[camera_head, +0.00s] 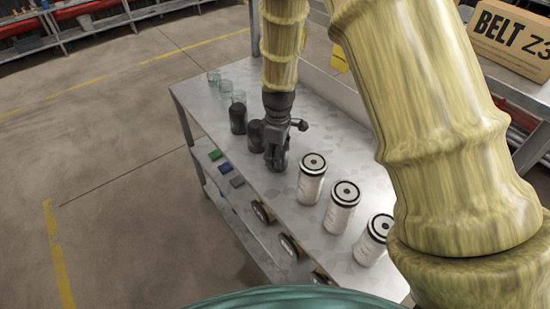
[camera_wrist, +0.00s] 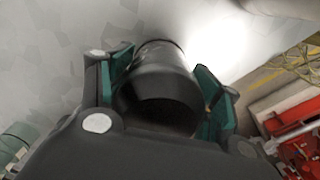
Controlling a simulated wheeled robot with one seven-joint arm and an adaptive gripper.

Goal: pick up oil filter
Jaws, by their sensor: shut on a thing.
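My gripper (camera_head: 276,152) is over the metal table, with its fingers pointing down. In the wrist view its green-padded fingers (camera_wrist: 165,78) are closed on the sides of a black cylindrical oil filter (camera_wrist: 159,82). In the head view my gripper mostly hides this filter, and I cannot tell whether its base touches the tabletop. Two similar black cylinders stand to its left, a near one (camera_head: 255,135) close beside my gripper and a farther one (camera_head: 238,118).
Three white canisters with black-rimmed tops (camera_head: 312,178) stand in a row on the table (camera_head: 328,128), right of my gripper. Clear glass jars (camera_head: 226,87) stand at its far left end. A lower shelf holds small coloured boxes (camera_head: 225,168) and round parts (camera_head: 291,246).

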